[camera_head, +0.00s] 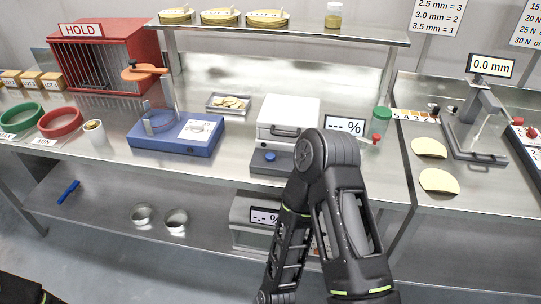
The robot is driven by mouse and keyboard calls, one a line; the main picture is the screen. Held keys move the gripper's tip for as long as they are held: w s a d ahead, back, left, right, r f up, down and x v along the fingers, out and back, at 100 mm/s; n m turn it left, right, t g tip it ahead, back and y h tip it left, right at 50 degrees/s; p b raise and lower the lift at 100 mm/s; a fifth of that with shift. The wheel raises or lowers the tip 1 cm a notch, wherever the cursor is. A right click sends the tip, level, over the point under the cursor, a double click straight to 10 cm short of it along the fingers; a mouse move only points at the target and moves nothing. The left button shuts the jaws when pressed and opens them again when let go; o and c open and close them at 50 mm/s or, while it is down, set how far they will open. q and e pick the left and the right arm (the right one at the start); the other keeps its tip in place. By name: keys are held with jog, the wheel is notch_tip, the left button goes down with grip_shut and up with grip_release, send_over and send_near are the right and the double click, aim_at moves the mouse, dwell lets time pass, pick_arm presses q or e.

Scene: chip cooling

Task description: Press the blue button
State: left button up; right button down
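The blue button (270,156) is a small round knob on the grey front ledge of a white and grey boxy device (288,118) at the middle of the steel table. The button is in clear view. My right arm comes in from the bottom right, and its elbow stands just right of the device, hiding part of its right side. The forearm folds down in front of the table and leaves at the bottom edge, so my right gripper is out of view. Only a dark piece of my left arm shows at the bottom left corner; my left gripper is out of view.
A "--- %" display (344,125) stands right of the device. A blue-based apparatus (176,135) stands to the left, with a tray of chips (229,103) behind. The overhead shelf (280,31) holds bowls.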

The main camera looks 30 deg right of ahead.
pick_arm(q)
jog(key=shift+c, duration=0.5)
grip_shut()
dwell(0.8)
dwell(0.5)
